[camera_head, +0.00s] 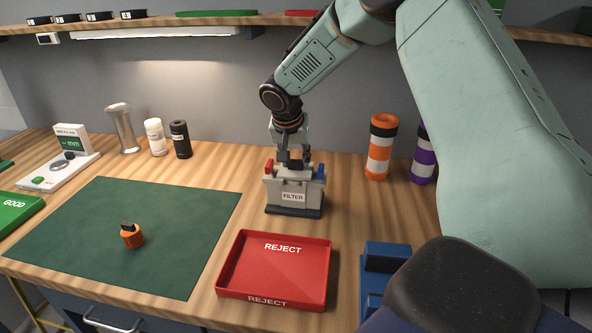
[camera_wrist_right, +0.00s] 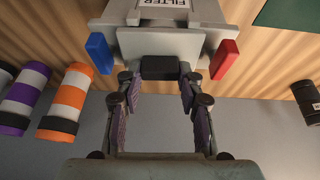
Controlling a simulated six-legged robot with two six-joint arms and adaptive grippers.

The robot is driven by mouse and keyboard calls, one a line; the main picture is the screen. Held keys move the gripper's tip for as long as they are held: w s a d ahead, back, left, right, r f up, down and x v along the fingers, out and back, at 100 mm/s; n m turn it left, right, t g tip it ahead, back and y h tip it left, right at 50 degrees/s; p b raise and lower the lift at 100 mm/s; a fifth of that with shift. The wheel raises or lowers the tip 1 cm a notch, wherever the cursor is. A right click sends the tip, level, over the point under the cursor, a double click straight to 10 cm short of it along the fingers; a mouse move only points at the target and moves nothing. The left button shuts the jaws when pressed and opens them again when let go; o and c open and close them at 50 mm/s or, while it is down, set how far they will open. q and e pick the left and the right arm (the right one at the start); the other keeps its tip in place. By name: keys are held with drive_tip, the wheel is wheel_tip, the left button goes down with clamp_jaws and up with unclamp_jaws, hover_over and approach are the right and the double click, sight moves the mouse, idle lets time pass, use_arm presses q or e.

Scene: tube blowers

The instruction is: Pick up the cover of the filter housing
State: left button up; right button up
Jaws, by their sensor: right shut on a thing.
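The filter housing (camera_head: 292,197) stands on the bench, a grey box with a dark base and a FILTER label. Its light grey cover (camera_wrist_right: 163,46) shows in the right wrist view with a dark handle (camera_wrist_right: 160,68). A red latch (camera_wrist_right: 224,58) and a blue latch (camera_wrist_right: 99,53) stick out at the two sides. My right gripper (camera_head: 293,160) is above the housing, its fingers on either side of the handle and shut on it. I cannot tell whether the cover sits fully on the box. My left gripper is not in view.
A red REJECT tray (camera_head: 275,272) lies in front of the housing. A green mat (camera_head: 130,200) with an orange part (camera_head: 131,236) is at left. A blue fixture (camera_head: 380,270) is at front right. Orange-white (camera_head: 381,147) and purple-white (camera_head: 423,160) cylinders stand behind right.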

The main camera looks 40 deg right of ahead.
drive_tip(key=shift+d, duration=0.1)
drive_tip(key=shift+c, duration=1.4)
drive_tip(key=shift+f, duration=0.1)
clamp_jaws()
drive_tip(key=shift+w, duration=0.1)
wheel_tip(320, 180, up, 9)
drive_tip(key=y+p, duration=0.1)
drive_tip(key=p, duration=0.7)
hover_over(296, 160)
wheel_tip(296, 160, down, 4)
drive_tip(key=shift+f, duration=0.2)
drive_tip(key=shift+w+d+f, duration=0.1)
drive_tip(key=shift+w+f, duration=0.1)
drive_tip(key=shift+f, duration=0.45)
wheel_tip(296, 160, down, 3)
drive_tip(key=shift+s+f, duration=0.1)
drive_tip(key=shift+f, duration=0.1)
